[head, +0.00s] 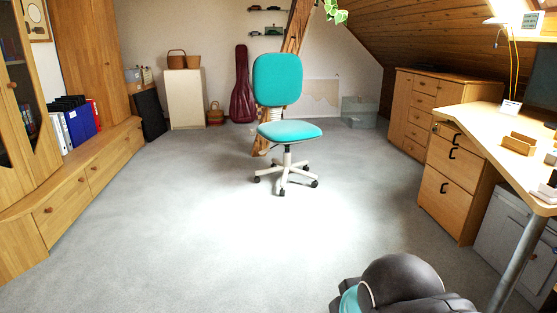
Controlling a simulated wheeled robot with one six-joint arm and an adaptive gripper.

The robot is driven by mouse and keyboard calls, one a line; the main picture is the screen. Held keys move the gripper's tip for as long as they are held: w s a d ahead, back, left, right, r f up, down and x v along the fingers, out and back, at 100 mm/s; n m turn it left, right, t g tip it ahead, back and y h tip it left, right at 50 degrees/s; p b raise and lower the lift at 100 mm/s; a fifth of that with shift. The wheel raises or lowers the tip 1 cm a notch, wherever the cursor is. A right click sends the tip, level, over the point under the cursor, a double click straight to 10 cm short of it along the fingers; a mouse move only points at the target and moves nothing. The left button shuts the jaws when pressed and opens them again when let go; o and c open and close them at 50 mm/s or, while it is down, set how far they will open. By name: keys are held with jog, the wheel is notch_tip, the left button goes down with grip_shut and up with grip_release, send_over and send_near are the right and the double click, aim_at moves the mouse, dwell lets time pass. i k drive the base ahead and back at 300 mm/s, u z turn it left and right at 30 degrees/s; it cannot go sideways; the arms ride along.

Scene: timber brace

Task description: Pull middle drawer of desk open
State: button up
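The desk (505,150) stands at the right, with a light wood top on a pedestal of drawers. The pedestal has several dark curved handles on its front, one above another. The middle drawer (463,161) has its handle (452,153) just below the top drawer's handle (457,139). The larger bottom drawer (446,201) is below it. All the drawer fronts look flush and closed. A dark rounded part of my arm shows at the bottom right of the picture, in front of the desk and apart from it. My gripper is not visible.
A teal office chair (280,80) stands mid-room, left of the desk. A wooden cabinet (407,107) stands behind the desk. A metal desk leg (517,265) and a grey box (505,232) are at right. The grey carpet (340,225) before the drawers is clear.

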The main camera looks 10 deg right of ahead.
aim_at(465, 169)
jog(key=z, duration=0.15)
jog(key=i, duration=1.75)
jog(key=z, duration=1.4)
jog(key=i, duration=1.1)
jog(key=z, duration=0.85)
